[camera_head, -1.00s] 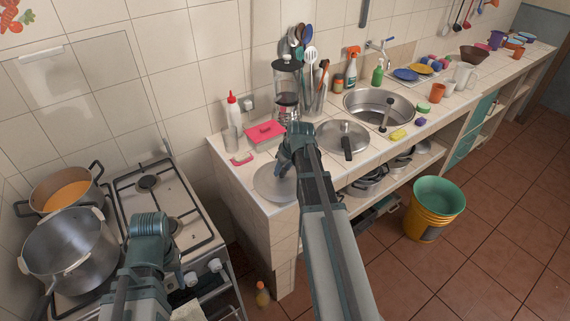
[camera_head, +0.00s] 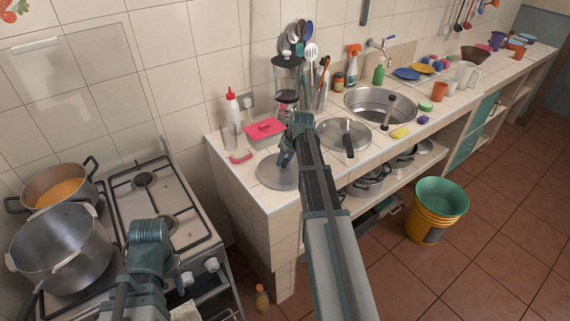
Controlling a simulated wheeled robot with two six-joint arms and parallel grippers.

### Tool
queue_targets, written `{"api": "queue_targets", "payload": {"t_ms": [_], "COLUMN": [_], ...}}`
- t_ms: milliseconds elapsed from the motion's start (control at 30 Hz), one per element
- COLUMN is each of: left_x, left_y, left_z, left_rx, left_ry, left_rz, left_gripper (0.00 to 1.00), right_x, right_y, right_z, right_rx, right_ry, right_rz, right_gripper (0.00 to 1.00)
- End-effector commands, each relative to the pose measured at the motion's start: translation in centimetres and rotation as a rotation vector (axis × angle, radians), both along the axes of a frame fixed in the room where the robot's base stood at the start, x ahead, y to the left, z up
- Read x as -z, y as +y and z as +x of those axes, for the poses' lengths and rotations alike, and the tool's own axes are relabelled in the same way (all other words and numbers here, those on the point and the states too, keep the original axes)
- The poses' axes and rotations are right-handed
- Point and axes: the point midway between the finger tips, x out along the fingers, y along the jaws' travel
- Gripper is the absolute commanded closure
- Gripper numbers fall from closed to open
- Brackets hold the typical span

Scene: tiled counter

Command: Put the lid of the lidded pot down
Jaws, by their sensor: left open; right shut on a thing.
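The lid (camera_head: 275,176) is a flat grey metal disc at the near left end of the tiled counter (camera_head: 238,177). My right gripper (camera_head: 285,160) is over the lid and shut on it; my arm hides part of the grip. The lid lies at counter-top height, but I cannot tell whether it touches the surface. The large open metal pot (camera_head: 60,240) stands on the stove at the left. My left gripper (camera_head: 150,228) is in front of the stove, right of the pot; its fingertips are hidden behind its own wrist.
A pink-lidded box (camera_head: 265,128), a red-capped bottle (camera_head: 232,105) and a blender (camera_head: 286,85) stand behind the lid. A pan (camera_head: 340,133) lies to its right, before the sink (camera_head: 380,103). A pot of orange food (camera_head: 62,190) is on the stove (camera_head: 190,205). A bucket (camera_head: 436,208) stands on the floor.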

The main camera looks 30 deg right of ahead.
Motion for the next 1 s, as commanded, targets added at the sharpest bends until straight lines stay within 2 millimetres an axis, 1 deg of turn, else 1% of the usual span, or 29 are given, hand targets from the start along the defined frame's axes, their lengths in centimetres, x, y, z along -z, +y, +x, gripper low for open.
{"api": "queue_targets", "payload": {"t_ms": [167, 333, 367, 400, 500, 833, 1000], "left_x": [-0.2, 0.3, 0.1, 0.1, 0.1, 0.0, -0.7], "left_y": [0.0, 0.0, 0.0, 0.0, 0.0, 0.0, 0.0], "left_z": [0.0, 0.0, 0.0, 0.0, 0.0, 0.0, 0.0], "left_rx": [0.0, 0.0, 0.0, 0.0, 0.0, 0.0, 0.0], "left_ry": [0.0, 0.0, 0.0, 0.0, 0.0, 0.0, 0.0], "left_rz": [0.0, 0.0, 0.0, 0.0, 0.0, 0.0, 0.0], "left_gripper": [0.5, 0.5, 0.5, 0.5, 0.5, 0.5, 0.5], "right_x": [-0.2, 0.3, 0.1, 0.1, 0.1, 0.0, -0.7], "right_y": [0.0, 0.0, 0.0, 0.0, 0.0, 0.0, 0.0], "right_z": [0.0, 0.0, 0.0, 0.0, 0.0, 0.0, -0.2], "right_rx": [0.0, 0.0, 0.0, 0.0, 0.0, 0.0, 0.0], "right_ry": [0.0, 0.0, 0.0, 0.0, 0.0, 0.0, 0.0], "right_rz": [0.0, 0.0, 0.0, 0.0, 0.0, 0.0, 0.0], "right_gripper": [1.0, 1.0, 0.52, 0.45, 0.28, 0.28, 0.28]}}
